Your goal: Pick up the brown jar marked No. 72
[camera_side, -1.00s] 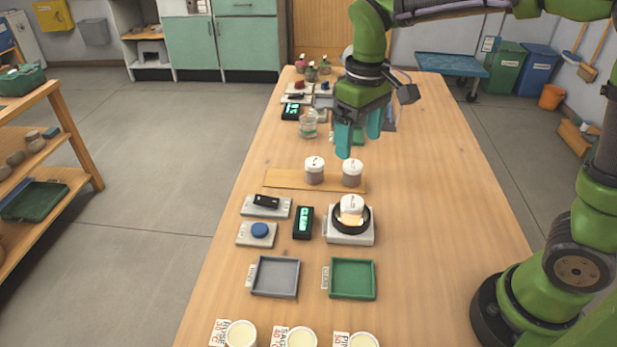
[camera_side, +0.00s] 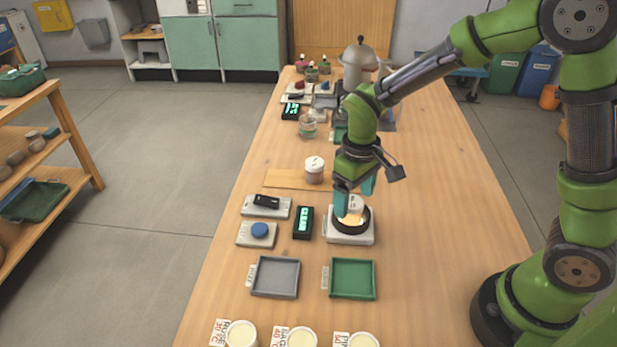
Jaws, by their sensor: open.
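A brown jar with a white lid (camera_side: 314,170) stands on the wooden board. Another white-lidded jar (camera_side: 355,203) sits in the black ring of a pale square device, with an amber glow at its front. The marks on the lids are too small to read, so I cannot tell which is No. 72. My gripper (camera_side: 355,194) points down at the jar in the ring, with its teal fingers open on either side of the lid. I cannot tell whether they touch it. The right end of the board, behind my gripper, is hidden.
The pale device (camera_side: 347,239) stands behind a green tray (camera_side: 352,294), with a grey tray (camera_side: 275,292) to the left. A lit display (camera_side: 303,222) and a blue-button box (camera_side: 258,231) are nearby. The table's right side (camera_side: 440,240) is clear.

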